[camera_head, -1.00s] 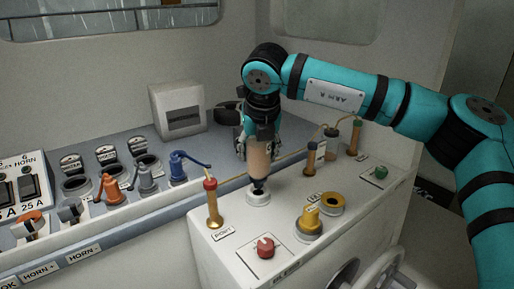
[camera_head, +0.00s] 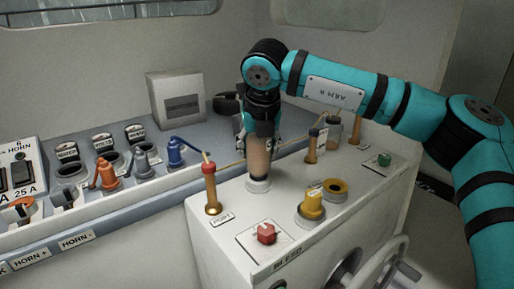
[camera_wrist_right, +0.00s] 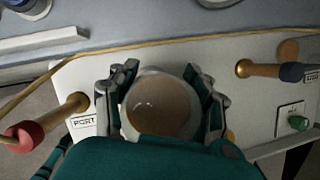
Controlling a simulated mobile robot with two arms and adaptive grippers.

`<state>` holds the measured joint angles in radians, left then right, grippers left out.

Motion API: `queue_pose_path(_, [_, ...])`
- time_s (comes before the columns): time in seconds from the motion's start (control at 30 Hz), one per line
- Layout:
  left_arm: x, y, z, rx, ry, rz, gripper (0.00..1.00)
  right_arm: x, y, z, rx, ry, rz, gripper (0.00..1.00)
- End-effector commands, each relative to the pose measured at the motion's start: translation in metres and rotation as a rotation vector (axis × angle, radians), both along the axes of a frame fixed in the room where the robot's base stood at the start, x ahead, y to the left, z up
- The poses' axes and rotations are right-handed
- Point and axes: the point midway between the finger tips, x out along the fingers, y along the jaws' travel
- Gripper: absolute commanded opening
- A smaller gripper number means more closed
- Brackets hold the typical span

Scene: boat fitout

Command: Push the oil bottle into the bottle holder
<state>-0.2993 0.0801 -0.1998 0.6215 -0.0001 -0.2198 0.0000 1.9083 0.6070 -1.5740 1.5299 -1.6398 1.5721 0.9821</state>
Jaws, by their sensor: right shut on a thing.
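The oil bottle (camera_head: 258,162) is tan-brown and stands upright, with its lower end down at the white round bottle holder (camera_head: 258,186) on the white console top. No gap shows between bottle and holder; how deep it sits inside is hidden. My right gripper (camera_head: 259,138) is shut around the bottle's upper part from above. In the right wrist view, the bottle's round end (camera_wrist_right: 158,108) lies between the two fingers, and the holder is mostly hidden beneath it. My left gripper is not in view.
A red-topped brass lever (camera_head: 210,188) stands left of the holder. A red knob (camera_head: 266,233), a yellow valve (camera_head: 312,206) and a green knob (camera_head: 384,159) are on the same console top. Another brass lever (camera_head: 312,150) stands behind right. A cord runs behind the bottle.

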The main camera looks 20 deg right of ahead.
Motion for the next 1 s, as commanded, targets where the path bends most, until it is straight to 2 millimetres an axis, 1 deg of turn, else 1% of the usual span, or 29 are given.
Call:
queue_pose_path(0.23, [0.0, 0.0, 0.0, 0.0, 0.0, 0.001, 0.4, 0.0, 0.0, 0.001, 0.001, -0.002, 0.0, 0.05])
queue_pose_path(0.27, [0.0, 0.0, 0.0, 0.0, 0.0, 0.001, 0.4, 0.0, 0.0, 0.001, 0.001, -0.002, 0.0, 0.52])
queue_pose_path(0.43, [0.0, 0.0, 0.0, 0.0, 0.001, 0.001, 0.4, 0.0, 0.0, 0.001, 0.0, -0.001, 0.0, 0.74])
queue_pose_path(0.47, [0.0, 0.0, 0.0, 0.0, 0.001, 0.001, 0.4, 0.0, 0.0, 0.001, 0.0, -0.001, 0.0, 0.76])
queue_pose_path(0.77, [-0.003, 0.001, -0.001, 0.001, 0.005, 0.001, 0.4, -0.001, 0.0, 0.002, 0.0, 0.0, 0.0, 0.76])
queue_pose_path(0.87, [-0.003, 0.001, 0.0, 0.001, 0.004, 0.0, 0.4, -0.004, 0.001, 0.011, 0.0, -0.002, 0.0, 0.76])
queue_pose_path(1.0, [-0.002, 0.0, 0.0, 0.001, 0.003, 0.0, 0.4, -0.014, 0.002, 0.036, 0.001, -0.003, 0.0, 0.76])
